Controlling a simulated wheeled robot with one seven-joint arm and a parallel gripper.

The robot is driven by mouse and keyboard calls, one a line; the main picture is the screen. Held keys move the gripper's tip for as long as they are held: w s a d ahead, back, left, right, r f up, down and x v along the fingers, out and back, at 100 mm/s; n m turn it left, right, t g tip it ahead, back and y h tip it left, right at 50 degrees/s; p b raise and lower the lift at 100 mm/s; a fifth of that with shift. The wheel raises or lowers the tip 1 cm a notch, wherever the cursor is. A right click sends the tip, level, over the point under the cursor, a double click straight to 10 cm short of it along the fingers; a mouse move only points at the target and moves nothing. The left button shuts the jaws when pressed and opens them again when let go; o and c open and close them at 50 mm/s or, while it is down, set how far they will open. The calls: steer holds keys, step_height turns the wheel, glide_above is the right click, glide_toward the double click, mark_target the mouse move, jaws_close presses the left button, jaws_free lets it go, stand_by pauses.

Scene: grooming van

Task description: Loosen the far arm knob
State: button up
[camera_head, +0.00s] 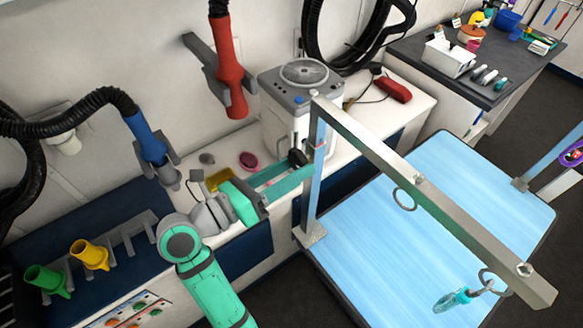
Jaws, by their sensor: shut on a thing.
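A dark round knob (296,157) sits on the side of the upright silver post (313,185) at the far left corner of the grooming table. The post carries a long silver arm (425,195) that reaches over the table to the lower right. My gripper (301,166) comes in from the left with its teal fingers level at the post. It is shut on the knob. The fingers partly hide the knob, and its thread and exact turn cannot be seen.
A white canister (300,105) stands behind my gripper. Red (230,75) and blue (147,137) hose nozzles hang at left. A yellow tray (218,180) sits nearby.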

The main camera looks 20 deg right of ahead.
stand_by(0.4)
steer(key=o, duration=1.1)
steer(key=shift+c, duration=0.2)
steer(key=shift+a, duration=0.1)
steer(key=v, duration=1)
steer(key=shift+a, duration=0.35)
steer(key=shift+s+d, duration=0.1)
steer(key=shift+s, duration=0.05)
